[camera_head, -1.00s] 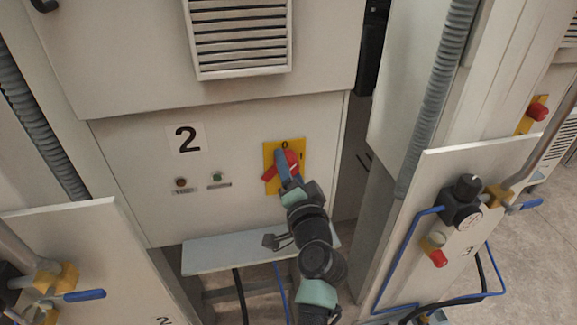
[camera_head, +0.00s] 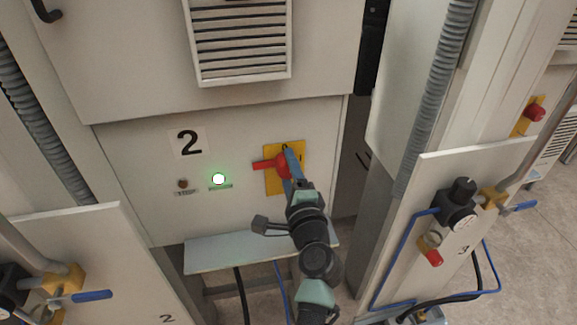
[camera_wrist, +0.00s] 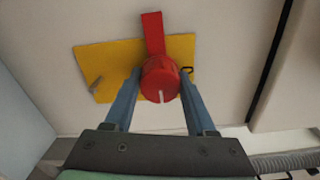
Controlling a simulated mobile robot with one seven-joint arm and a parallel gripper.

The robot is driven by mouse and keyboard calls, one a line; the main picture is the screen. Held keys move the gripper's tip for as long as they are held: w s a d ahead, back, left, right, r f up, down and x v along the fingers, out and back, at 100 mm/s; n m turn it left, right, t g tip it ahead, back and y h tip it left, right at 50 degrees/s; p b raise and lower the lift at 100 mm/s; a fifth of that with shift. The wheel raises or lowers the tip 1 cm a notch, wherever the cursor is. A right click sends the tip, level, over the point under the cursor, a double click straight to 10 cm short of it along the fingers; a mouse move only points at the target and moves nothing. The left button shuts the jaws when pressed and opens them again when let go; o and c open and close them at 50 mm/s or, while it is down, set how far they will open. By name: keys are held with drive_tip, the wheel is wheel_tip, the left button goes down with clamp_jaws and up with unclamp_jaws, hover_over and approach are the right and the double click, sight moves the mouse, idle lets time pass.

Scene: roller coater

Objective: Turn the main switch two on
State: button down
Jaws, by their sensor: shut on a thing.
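The main switch two is a red rotary knob (camera_head: 282,165) with a red handle on a yellow plate (camera_head: 270,184), on the cabinet panel marked 2. Its handle points left in the head view. In the wrist view the red knob (camera_wrist: 160,78) sits between the two blue fingers of my gripper (camera_wrist: 158,90), and its handle points up the picture. My gripper (camera_head: 289,166) is shut on the knob and covers part of it in the head view. The green lamp (camera_head: 218,179) left of the switch is lit brightly.
A dark button (camera_head: 183,184) labelled STOP is left of the lamp. A grey shelf (camera_head: 225,253) juts out below the panel. White side panels with valves and blue tubing stand at the lower left and right (camera_head: 425,225).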

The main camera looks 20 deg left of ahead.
drive_tip(key=shift+f+m, duration=0.1)
drive_tip(key=shift+m, duration=0.2)
drive_tip(key=shift+c, duration=1.1)
unclamp_jaws()
drive_tip(key=shift+s, duration=0.1)
drive_tip(key=b+v, duration=0.2)
drive_tip(key=v, duration=1.1)
